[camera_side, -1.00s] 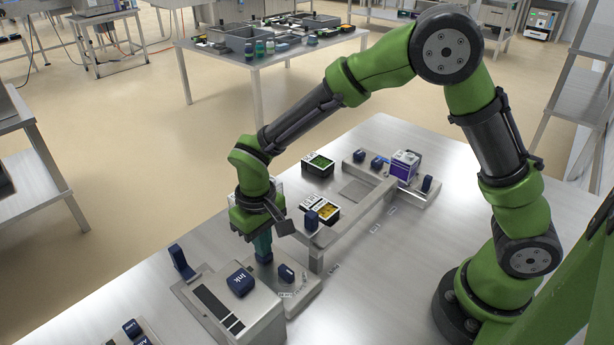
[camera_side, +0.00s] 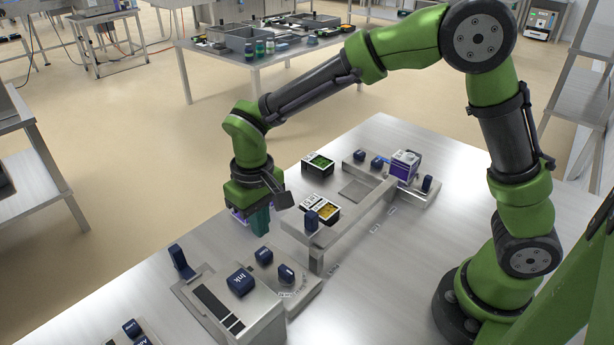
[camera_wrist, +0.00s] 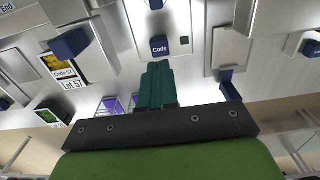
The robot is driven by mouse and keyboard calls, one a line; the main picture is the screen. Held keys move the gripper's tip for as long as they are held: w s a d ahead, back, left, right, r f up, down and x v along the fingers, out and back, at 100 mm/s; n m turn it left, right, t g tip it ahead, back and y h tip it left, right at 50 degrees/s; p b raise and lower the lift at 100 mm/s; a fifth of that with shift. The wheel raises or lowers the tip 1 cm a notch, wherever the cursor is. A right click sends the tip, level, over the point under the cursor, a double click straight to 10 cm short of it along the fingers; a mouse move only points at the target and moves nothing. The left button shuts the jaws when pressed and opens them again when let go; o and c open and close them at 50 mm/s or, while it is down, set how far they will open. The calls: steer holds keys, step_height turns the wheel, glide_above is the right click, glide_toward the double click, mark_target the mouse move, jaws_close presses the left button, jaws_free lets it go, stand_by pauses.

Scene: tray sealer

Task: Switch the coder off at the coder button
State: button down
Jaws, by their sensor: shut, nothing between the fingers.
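The coder button, a dark blue block marked "Code" (camera_wrist: 160,47), sits on a metal housing just beyond my fingertips in the wrist view. In the side view the blue block under my gripper (camera_side: 263,256) appears to be this same button. My gripper (camera_side: 261,226) is shut and empty, its green fingers pointing down. It hangs above and slightly behind the button, apart from it. The fingers also show in the wrist view (camera_wrist: 159,70). A small dark square (camera_wrist: 184,40) sits right of the button; I cannot tell whether it is an indicator.
A blue "Ink" block (camera_side: 240,283) and another blue knob (camera_side: 287,273) stand close to the button. Trays with green (camera_side: 319,163) and yellow (camera_side: 323,211) contents lie farther back.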

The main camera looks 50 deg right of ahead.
step_height(320, 180, up, 8)
stand_by(0.6)
steer(key=s+d+r+m+t+y, duration=0.1)
steer(key=s+d+r+m+t, duration=0.1)
steer(key=s+d, duration=0.5)
steer(key=s+d+r+m+t+y, duration=0.1)
steer(key=s+d+r+m+t, duration=0.1)
steer(key=s+d+r+t, duration=0.2)
steer(key=shift+s+d+t, duration=0.6)
steer(key=shift+s+d, duration=1.2)
steer(key=shift+s, duration=0.05)
